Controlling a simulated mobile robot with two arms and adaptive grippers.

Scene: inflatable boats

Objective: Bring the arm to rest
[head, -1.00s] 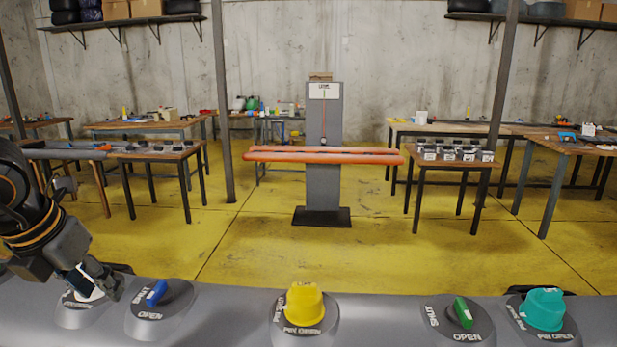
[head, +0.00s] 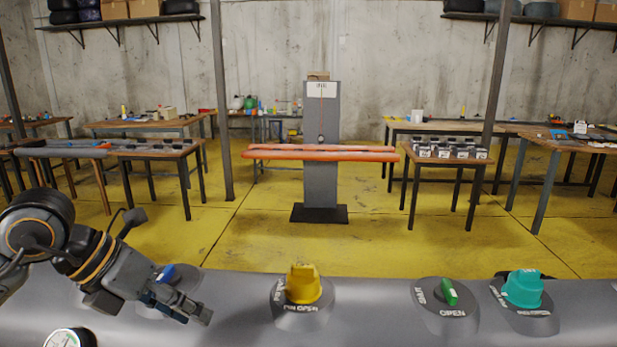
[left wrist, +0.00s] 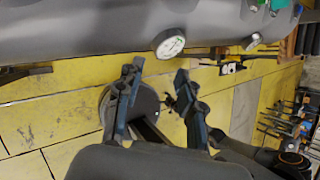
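My left arm comes in from the left in the head view. Its gripper (head: 190,309) hangs over the grey boat tube (head: 380,318), pointing right and down, beside a blue valve knob (head: 166,273) that it partly hides. The left wrist view shows the two fingers (left wrist: 157,85) apart with nothing between them. A round white gauge (left wrist: 169,43) shows beyond the fingertips there, apart from them. It also shows at the lower left of the head view (head: 68,339). My right gripper is not in view.
Yellow (head: 303,285), green (head: 450,291) and teal (head: 523,288) valve knobs stand along the tube to the right. Beyond is open yellow floor (head: 250,235), a grey stand (head: 321,185) with orange bars (head: 320,154), and wooden tables (head: 160,146) on both sides.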

